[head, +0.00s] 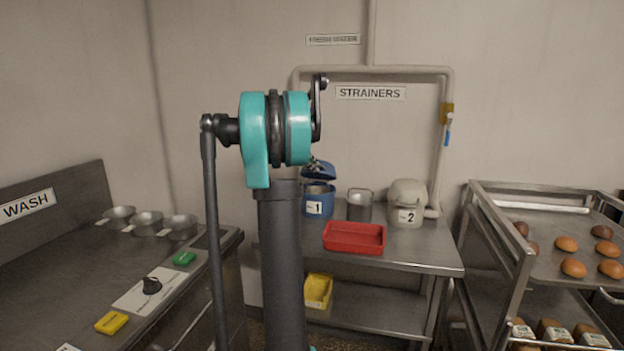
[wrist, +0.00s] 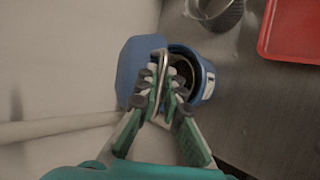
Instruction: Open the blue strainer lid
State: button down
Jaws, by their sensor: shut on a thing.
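The blue strainer (head: 318,202), marked 1, stands upright on the steel table. Its blue lid (head: 321,172) is raised at a tilt above the open rim, toward the wall side. In the wrist view, the lid (wrist: 135,60) leans beside the round blue body (wrist: 208,82), and part of the inside shows. My gripper (wrist: 167,88) is shut on the lid's metal handle (wrist: 161,60). In the head view, my arm hides part of the area left of the strainer.
A metal strainer basket (head: 360,204) stands right of the blue strainer, then a cream strainer (head: 408,208) marked 2. A red tray (head: 354,238) lies in front. A rack with buns (head: 536,230) stands at right, the wash counter (head: 75,270) at left.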

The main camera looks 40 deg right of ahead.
aim_at(322, 159)
jog(key=w+d+r, duration=0.1)
jog(key=w+d+r+g+y, duration=0.1)
jog(key=r, duration=0.1)
jog(key=w+d+r+y, duration=0.1)
jog(key=shift+d+r+n+g, duration=0.2)
jog(key=shift+r+n+g, duration=0.1)
jog(key=shift+r+g, duration=0.1)
jog(key=w+d+r, duration=0.2)
jog(key=w+d, duration=0.1)
jog(key=shift+d+r, duration=0.3)
jog(key=shift+r, duration=0.05)
jog(key=shift+w+d+r, duration=0.35)
jog(key=shift+w+d, duration=0.35)
jog(key=shift+d, duration=0.1)
jog(key=c, duration=1.6)
grip_release()
jog(key=shift+c, duration=0.2)
jog(key=v, duration=0.7)
jog(key=shift+r, duration=0.3)
jog(key=shift+a, duration=0.1)
